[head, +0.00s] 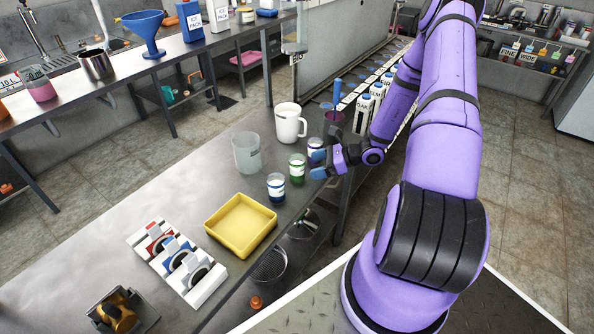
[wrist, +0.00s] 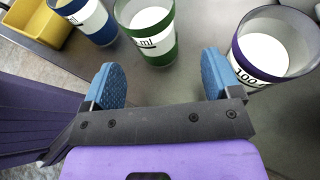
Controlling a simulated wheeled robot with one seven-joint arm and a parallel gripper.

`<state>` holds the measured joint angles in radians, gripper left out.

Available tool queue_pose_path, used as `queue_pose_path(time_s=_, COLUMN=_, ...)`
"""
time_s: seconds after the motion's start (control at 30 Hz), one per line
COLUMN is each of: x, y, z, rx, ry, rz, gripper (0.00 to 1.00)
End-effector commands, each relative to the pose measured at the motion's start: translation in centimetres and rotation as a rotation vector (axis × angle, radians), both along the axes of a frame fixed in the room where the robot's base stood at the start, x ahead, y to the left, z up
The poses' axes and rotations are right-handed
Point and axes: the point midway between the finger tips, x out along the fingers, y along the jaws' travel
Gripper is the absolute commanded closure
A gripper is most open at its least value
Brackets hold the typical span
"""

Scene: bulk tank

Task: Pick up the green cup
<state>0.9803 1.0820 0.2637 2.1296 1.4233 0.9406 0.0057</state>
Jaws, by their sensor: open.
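The green cup (head: 297,168) stands upright on the metal table, a small clear cup with a green band and a white label. In the wrist view the green cup (wrist: 146,32) is at the top middle, ahead of the gap between my fingers. My gripper (head: 318,165) is open, with blue finger pads, at the table's right edge. In the wrist view my gripper (wrist: 166,82) has nothing between its fingers, and the green cup stands beyond the fingertips, apart from them.
A blue cup (head: 276,188) and a purple cup (head: 315,148) stand close on either side. Behind are a clear beaker (head: 246,153) and a white mug (head: 290,123). A yellow tray (head: 241,224) lies nearer. Bare table lies left of the beaker.

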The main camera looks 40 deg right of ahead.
Motion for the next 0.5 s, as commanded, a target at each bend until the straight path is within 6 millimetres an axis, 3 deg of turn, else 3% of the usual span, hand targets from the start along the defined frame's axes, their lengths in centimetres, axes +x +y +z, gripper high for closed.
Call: queue_pose_path(time_s=0.5, x=2.0, y=3.4, z=-2.1, rx=0.003, ry=0.000, rz=0.002, gripper=0.16)
